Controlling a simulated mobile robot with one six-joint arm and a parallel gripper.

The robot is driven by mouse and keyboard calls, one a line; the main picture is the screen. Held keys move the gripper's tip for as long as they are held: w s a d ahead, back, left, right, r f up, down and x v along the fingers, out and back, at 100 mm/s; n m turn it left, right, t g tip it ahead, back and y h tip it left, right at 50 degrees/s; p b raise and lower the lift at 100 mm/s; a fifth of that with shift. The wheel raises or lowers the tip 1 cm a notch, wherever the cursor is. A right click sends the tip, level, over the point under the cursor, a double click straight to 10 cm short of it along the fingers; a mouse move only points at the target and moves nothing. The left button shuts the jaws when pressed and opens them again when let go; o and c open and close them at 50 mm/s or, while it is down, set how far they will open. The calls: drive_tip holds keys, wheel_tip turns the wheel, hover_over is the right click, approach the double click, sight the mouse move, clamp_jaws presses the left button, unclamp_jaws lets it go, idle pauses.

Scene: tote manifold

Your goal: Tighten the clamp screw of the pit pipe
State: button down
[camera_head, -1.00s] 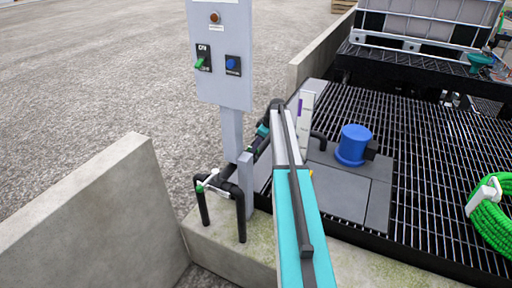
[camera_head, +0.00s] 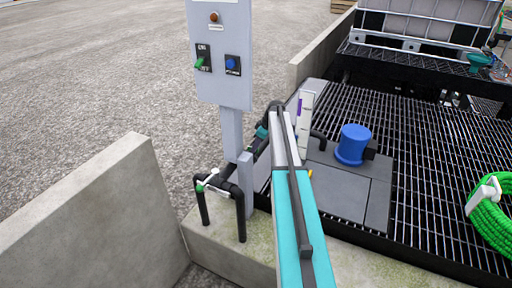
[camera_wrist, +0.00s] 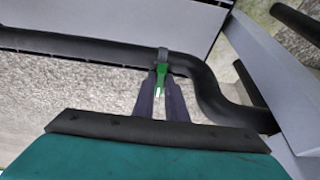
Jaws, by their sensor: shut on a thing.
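The pit pipe (camera_wrist: 90,50) is a black pipe crossing the upper part of the wrist view and bending down at the right. A grey clamp band (camera_wrist: 163,54) sits around it. The green clamp screw (camera_wrist: 160,76) hangs just below the band. My gripper (camera_wrist: 161,82) is shut on this screw, with a dark finger on each side of it.
A grey control box (camera_head: 220,60) on a post stands left of my arm. Black pipework (camera_head: 222,188) with a white-handled valve is beside the post. A blue pump (camera_head: 352,144) stands right of my arm. Low concrete walls (camera_head: 90,205) bound the left side.

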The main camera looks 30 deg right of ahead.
drive_tip(key=shift+m, duration=0.3)
drive_tip(key=shift+s+m+h, duration=0.1)
drive_tip(key=shift+m+h, duration=0.4)
drive_tip(key=shift+m, duration=0.6)
drive_tip(key=m, duration=0.1)
drive_tip(key=m+h, duration=0.1)
drive_tip(key=m, duration=0.1)
drive_tip(key=shift+a+r+m+t, duration=0.1)
drive_tip(key=shift+a+m+t, duration=0.2)
drive_tip(key=m+h, duration=0.1)
drive_tip(key=m, duration=0.2)
drive_tip(key=m+h+p, duration=0.1)
drive_tip(key=m, duration=0.1)
drive_tip(key=shift+a+m+h, duration=0.2)
drive_tip(key=shift+m+h, duration=0.1)
drive_tip(key=shift+m, duration=0.1)
drive_tip(key=c, duration=1.9)
unclamp_jaws()
drive_tip(key=shift+o, duration=0.5)
drive_tip(key=shift+a, duration=0.1)
drive_tip(key=shift+n, duration=0.3)
